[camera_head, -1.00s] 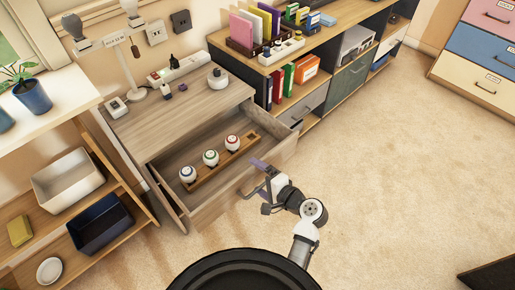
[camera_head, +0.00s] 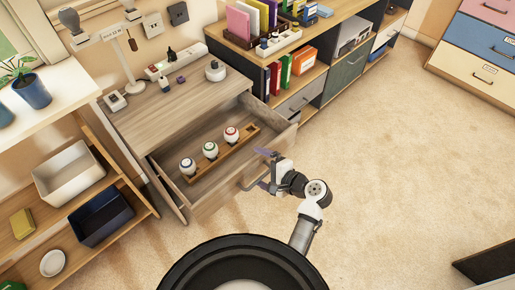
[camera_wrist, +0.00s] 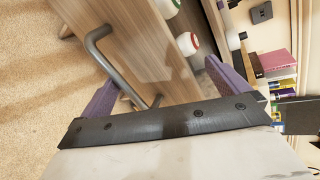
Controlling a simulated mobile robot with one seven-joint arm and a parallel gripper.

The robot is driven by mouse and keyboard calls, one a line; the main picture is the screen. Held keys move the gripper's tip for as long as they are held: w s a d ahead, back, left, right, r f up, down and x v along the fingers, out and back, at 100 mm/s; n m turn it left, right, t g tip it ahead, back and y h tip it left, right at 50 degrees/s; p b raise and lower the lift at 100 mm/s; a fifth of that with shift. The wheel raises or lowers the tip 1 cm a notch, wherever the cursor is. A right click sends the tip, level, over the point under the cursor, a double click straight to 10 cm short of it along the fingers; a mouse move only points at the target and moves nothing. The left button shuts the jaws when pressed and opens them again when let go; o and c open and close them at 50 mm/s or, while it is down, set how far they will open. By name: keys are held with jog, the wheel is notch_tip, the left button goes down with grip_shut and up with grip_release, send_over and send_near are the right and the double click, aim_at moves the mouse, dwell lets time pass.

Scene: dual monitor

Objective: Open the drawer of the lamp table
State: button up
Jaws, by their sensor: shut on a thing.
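The lamp table (camera_head: 160,112) is wooden with a lamp (camera_head: 112,35) on its back left. Its drawer (camera_head: 232,188) is pulled well out, and its inside shows. A wooden rack (camera_head: 222,157) with three white round items with coloured rings lies in the drawer. My gripper (camera_head: 265,168) is at the drawer's front, shut on the grey bar handle (camera_head: 250,186). In the wrist view, the handle (camera_wrist: 100,52) runs between my purple fingers (camera_wrist: 165,92), across the drawer front (camera_wrist: 130,45). The exact contact is partly hidden.
A shelf (camera_head: 90,225) with bins stands close at the left. A low cabinet (camera_head: 310,85) with folders runs along the back right. A coloured drawer unit (camera_head: 485,50) is at the far right. The carpet (camera_head: 400,160) is clear at the right; a dark object (camera_head: 490,262) is at lower right.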

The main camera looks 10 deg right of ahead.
jog(key=shift+a+r+p+v, duration=0.15)
jog(key=shift+p+v, duration=0.55)
jog(key=shift+v, duration=0.75)
jog(key=shift+a+r+p+v, duration=0.1)
jog(key=shift+p+v, duration=0.6)
jog(key=shift+v, duration=1.6)
jog(key=c, duration=1.2)
jog(key=shift+s+d+r+p, duration=0.1)
jog(key=shift+s+d+p, duration=0.6)
jog(key=shift+s, duration=0.45)
jog(key=shift+s+d+r+p, duration=0.15)
jog(key=shift+s+d+p, duration=0.55)
jog(key=shift+s, duration=0.4)
jog(key=shift+s+d+r+p, duration=0.1)
jog(key=shift+s+d+p, duration=0.55)
jog(key=shift+s, duration=0.5)
jog(key=shift+c, duration=0.2)
jog(key=shift+d, duration=0.1)
jog(key=shift+r+p, duration=0.1)
jog(key=shift+p, duration=0.2)
